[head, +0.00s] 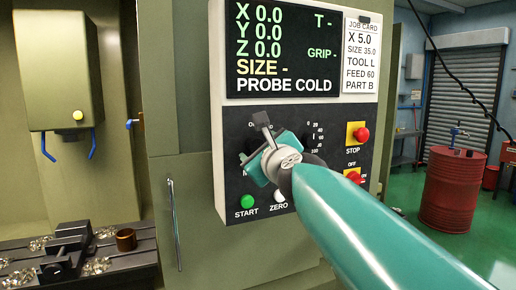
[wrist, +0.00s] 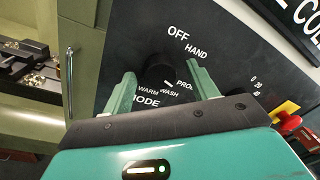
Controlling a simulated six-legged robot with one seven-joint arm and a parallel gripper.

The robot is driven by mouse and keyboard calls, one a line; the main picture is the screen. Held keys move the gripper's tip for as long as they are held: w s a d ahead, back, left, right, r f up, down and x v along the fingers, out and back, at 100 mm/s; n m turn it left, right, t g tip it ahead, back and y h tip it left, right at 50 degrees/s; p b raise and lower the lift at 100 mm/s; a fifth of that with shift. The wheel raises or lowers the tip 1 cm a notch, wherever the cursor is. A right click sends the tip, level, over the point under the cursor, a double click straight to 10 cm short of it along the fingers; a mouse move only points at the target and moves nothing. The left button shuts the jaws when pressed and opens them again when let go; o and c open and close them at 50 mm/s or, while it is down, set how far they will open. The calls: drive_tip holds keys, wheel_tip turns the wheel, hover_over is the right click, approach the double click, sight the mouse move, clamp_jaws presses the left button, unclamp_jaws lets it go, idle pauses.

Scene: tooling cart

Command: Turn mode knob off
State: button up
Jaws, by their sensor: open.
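The mode knob (wrist: 158,71) is a round dark knob on the black panel, with OFF, HAND, PROBE, WASH and WARM printed around it. A short white mark at its lower right points between the WASH and PROBE labels. My gripper (wrist: 162,77) is open, with one pale green finger on each side of the knob. I cannot tell whether either finger touches it. In the head view my gripper (head: 259,154) is in front of the panel and hides the knob and its labels.
The control panel (head: 232,120) carries a display, a green START button (head: 249,201), a white ZERO button (head: 279,196), a red STOP button (head: 361,134) and a red OFF switch (head: 354,176). A vertical door handle (head: 174,222) is to the left. A red drum (head: 450,188) stands at the right.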

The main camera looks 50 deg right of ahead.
drive_tip(key=shift+w+d, duration=0.15)
drive_tip(key=shift+w, duration=0.1)
drive_tip(key=c, duration=1)
drive_tip(key=shift+n, duration=0.3)
drive_tip(key=n, duration=0.4)
drive_tip(key=shift+n, duration=0.3)
drive_tip(key=n+t, duration=0.1)
drive_tip(key=n, duration=0.4)
drive_tip(key=shift+f+n, duration=0.15)
drive_tip(key=shift+n, duration=0.25)
drive_tip(key=n, duration=0.5)
drive_tip(key=shift+n+y, duration=0.3)
drive_tip(key=shift+n, duration=0.1)
drive_tip(key=n, duration=0.6)
drive_tip(key=shift+s+d+f+t+y, duration=0.1)
drive_tip(key=shift+t+y, duration=0.2)
drive_tip(key=shift+t, duration=0.1)
